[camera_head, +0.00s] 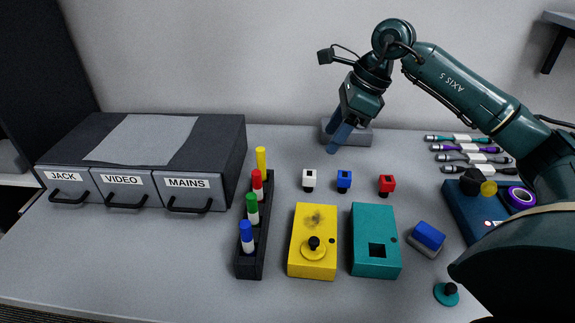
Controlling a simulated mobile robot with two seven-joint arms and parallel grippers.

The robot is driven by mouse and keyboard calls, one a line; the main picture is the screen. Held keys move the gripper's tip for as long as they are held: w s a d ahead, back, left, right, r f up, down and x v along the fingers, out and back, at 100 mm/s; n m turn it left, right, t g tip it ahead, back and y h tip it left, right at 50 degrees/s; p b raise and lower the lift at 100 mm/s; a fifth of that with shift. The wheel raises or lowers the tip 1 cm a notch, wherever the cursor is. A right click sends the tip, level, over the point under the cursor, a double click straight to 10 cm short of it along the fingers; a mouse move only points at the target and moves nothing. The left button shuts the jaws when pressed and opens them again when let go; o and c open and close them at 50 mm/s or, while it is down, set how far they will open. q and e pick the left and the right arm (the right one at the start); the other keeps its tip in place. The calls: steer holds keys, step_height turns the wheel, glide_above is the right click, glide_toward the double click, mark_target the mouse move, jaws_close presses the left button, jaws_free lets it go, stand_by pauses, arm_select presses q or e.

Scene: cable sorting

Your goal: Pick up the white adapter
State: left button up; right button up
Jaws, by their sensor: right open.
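The white adapter (309,177) is a small white block with a black lower part. It stands on the grey table, left of a blue adapter (344,178) and a red adapter (386,183). My right gripper (338,138) hangs above and behind the adapters, to the right of the white one, with its blue fingers pointing down. It is open and nothing shows between its fingers. The white adapter is in full view and apart from the gripper. My left gripper is not in view.
A drawer unit (140,125) labelled JACK, VIDEO and MAINS stands at left. A black rack (243,263) holds coloured markers. A yellow box (300,255) and a teal box (376,219) lie in front of the adapters. Several cables (462,148) lie at right. A grey block (360,138) sits behind my gripper.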

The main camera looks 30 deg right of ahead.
glide_above(310, 174)
steer(key=s+d, duration=0.1)
steer(key=d, duration=0.1)
step_height(310, 174, down, 6)
steer(key=shift+s+f, duration=0.1)
steer(key=shift+f, duration=0.05)
steer(key=shift+p+x, duration=0.35)
steer(key=shift+x, duration=2.7)
steer(key=shift+c, duration=0.3)
steer(key=c, duration=1)
